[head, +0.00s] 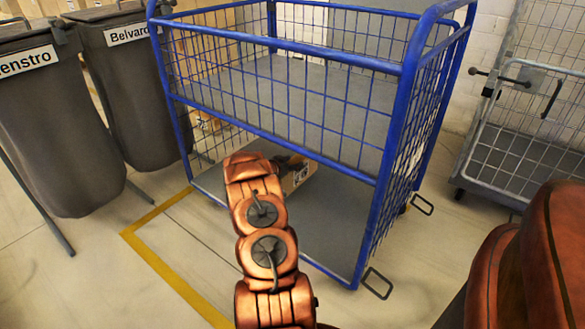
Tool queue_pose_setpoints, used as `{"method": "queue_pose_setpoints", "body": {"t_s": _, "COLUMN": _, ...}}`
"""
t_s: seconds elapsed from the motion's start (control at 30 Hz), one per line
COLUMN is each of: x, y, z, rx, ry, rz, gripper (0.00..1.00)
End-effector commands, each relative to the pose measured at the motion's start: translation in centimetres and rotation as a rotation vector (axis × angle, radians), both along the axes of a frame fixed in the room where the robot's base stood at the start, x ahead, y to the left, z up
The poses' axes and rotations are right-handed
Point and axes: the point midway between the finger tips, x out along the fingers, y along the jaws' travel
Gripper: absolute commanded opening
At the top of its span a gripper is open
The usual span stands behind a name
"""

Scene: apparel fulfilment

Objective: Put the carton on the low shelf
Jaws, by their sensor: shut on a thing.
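The carton (297,178) is a small brown box with a dark-marked label. It shows just past the end of my arm, in the lower opening of the blue wire cage trolley. My gripper (288,163) is dark, mostly hidden by my copper-coloured arm, and shut on the carton. The low shelf (335,225) is the grey bottom deck of the trolley, below the upper grey deck (310,105). The carton is over the low shelf area; I cannot tell whether it touches the deck.
Two grey bag bins (50,130) (135,90) stand at the left. A grey wire cart (530,150) stands at the right. Blue posts (385,180) and mesh sides frame the trolley's lower opening. Yellow floor tape (165,270) runs in front.

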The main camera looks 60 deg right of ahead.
Motion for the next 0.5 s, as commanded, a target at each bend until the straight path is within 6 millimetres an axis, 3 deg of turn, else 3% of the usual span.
{"method": "queue_pose_setpoints", "body": {"t_s": 0.3, "x": 0.0, "y": 0.0, "z": -2.8, "rx": 0.000, "ry": 0.000, "rz": 0.000, "gripper": 0.00}}
{"method": "queue_pose_setpoints", "body": {"t_s": 0.5, "x": 0.0, "y": 0.0, "z": -3.1, "rx": -0.002, "ry": -0.002, "rz": 0.000, "gripper": 0.00}}
